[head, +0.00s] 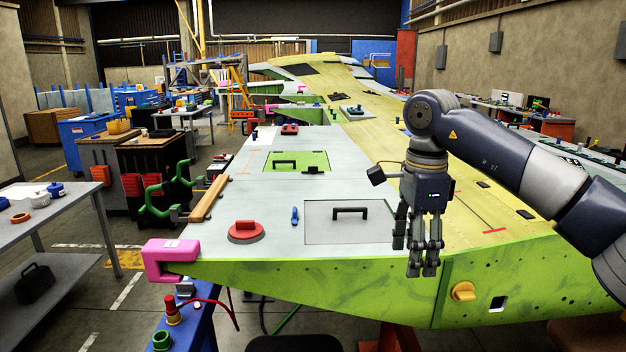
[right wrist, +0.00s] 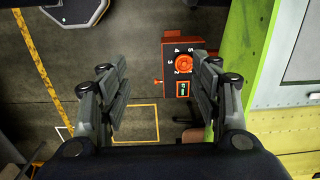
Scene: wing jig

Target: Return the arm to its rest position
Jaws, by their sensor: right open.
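My right arm comes in from the right in the head view. Its dark grey gripper (head: 420,262) points down in front of the near green edge of the large wing (head: 370,265). My left arm and gripper are not in the head view.
A grey panel with a black handle (head: 350,222), a red round part (head: 246,231) and a blue part (head: 294,215) are on the wing. A pink clamp (head: 170,258) grips its corner. An orange box with a dial (right wrist: 184,65) shows beside the right finger.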

